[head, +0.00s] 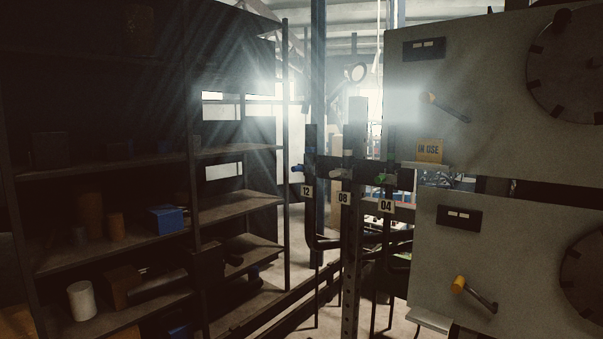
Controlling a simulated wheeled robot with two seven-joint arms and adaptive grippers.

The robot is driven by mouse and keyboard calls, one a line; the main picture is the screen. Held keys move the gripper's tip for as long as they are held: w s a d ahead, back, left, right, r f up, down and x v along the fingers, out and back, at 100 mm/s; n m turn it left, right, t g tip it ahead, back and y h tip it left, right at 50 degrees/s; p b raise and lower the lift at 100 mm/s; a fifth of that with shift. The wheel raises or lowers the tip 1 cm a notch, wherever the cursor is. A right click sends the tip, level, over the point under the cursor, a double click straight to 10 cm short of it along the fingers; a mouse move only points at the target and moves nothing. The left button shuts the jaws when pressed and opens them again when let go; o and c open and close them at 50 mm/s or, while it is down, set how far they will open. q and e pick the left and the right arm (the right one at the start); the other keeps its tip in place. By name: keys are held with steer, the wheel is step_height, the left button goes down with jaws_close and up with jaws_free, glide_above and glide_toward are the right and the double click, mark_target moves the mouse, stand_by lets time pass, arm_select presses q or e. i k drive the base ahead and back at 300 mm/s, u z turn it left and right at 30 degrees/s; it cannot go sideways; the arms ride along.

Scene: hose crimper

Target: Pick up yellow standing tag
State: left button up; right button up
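The yellow standing tag (429,151) reads "IN USE" and stands upright on a small light ledge (425,165). The ledge is at the left edge of the upper grey machine panel, right of the picture's middle. Neither of my grippers shows in the head view, so I cannot see whether they are open or shut.
Grey machine panels (470,80) with yellow-knobbed levers (459,284) fill the right side. Hose hooks on a rack post (349,240) carry labels 12, 08 and 04, left of the tag. Dark shelves (120,252) with a blue box (167,218) and cylinders stand at left.

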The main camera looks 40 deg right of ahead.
mark_target(428, 151)
steer(key=i, duration=2.25)
steer(key=z, duration=2.9)
